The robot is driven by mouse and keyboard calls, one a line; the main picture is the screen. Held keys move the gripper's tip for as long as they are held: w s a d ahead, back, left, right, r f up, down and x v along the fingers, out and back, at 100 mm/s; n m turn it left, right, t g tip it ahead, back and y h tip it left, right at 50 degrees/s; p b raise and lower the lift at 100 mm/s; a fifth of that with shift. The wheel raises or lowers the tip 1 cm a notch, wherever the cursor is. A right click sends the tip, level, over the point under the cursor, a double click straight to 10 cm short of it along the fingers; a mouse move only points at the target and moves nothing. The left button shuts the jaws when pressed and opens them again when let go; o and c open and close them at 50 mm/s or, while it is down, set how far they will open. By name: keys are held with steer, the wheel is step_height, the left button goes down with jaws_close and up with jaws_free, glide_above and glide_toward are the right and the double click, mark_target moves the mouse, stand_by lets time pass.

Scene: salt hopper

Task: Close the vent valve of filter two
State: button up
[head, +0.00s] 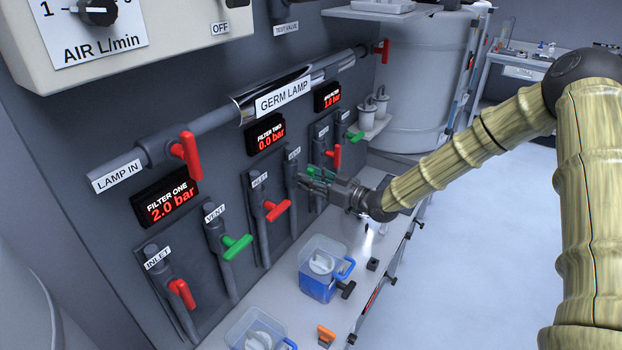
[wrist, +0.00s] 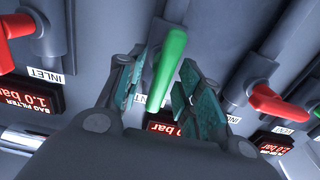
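The filter two display (head: 266,135) reads 0.0 bar. Below it are a red-handled inlet valve (head: 276,209) and the VENT pipe (head: 291,172). My gripper (head: 316,175) is in front of the vent valve and mostly hides it in the head view. In the wrist view, a green valve handle (wrist: 167,68) lies lengthwise between the two fingers of my gripper (wrist: 158,92). The fingers are apart, one on each side of the handle. The left finger is close to it; I cannot tell whether it touches. A gap shows on the right.
Filter one's green vent handle (head: 236,246) and red inlet handle (head: 182,293) are to the left. The bag filter's red handle (head: 337,156) is just beyond my gripper. Blue-and-clear containers (head: 318,282) stand on the shelf below. Open floor lies right.

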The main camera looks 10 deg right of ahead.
steer(key=shift+w, duration=0.1)
jaws_close()
steer(key=shift+f+m+b, duration=0.1)
steer(key=shift+m+b, duration=0.2)
steer(key=shift+m, duration=0.1)
steer(key=m+b, duration=0.1)
steer(key=m, duration=0.1)
steer(key=shift+w+f+m, duration=0.1)
steer(key=shift+m, duration=0.3)
steer(key=m+b, duration=0.1)
steer(key=m, duration=0.1)
steer(key=m+b, duration=0.1)
steer(key=m, duration=0.2)
steer(key=shift+w+d, duration=0.1)
steer(key=shift+d, duration=0.1)
steer(key=shift+w+d+f+m, duration=0.1)
steer(key=shift+m, duration=2.1)
steer(key=shift+f+m, duration=0.1)
steer(key=shift+m, duration=2.1)
